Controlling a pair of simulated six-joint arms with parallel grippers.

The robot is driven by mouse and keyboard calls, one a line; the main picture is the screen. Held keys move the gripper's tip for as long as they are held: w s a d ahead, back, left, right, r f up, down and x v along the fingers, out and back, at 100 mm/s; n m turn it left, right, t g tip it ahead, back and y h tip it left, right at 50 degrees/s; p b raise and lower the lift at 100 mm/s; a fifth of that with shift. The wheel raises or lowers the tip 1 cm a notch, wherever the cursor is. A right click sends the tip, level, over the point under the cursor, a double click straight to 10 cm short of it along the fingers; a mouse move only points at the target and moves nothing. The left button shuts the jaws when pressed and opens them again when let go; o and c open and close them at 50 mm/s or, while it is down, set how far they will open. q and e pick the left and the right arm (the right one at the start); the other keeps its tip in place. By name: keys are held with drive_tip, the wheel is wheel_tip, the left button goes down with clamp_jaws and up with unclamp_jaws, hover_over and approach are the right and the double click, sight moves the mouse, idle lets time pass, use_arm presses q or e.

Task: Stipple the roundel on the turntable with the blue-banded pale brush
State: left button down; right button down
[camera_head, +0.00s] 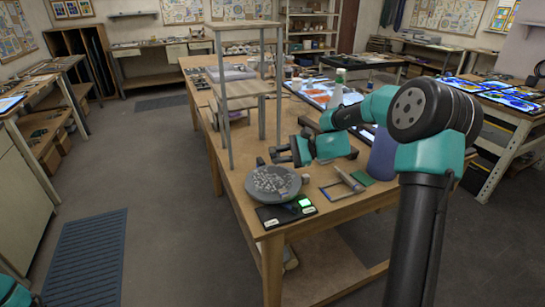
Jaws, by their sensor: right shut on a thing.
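The turntable (252,198) is a round grey disc near the front corner of the wooden table. The roundel (271,180) on it is a small disc with a speckled grey and pale pattern. My right gripper (274,156) is above and just behind the turntable, apart from it, with its jaws pointing left. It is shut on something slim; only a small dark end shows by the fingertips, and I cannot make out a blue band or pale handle. Of my left arm only a teal part shows at the lower left corner; its gripper is out of view.
A small rest with a pale stick (350,180) and a green pad (361,178) lie to the right. A purple-blue container (381,158) is beside my arm.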

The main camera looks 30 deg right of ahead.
drive_tip(key=shift+s+d, duration=0.1)
drive_tip(key=shift+d, duration=0.85)
drive_tip(key=shift+f, duration=0.8)
drive_tip(key=shift+f, duration=0.35)
idle(0.8)
drive_tip(key=shift+r, duration=0.1)
drive_tip(key=shift+r, duration=1.05)
drive_tip(key=shift+r, duration=0.15)
drive_tip(key=shift+r, duration=1.85)
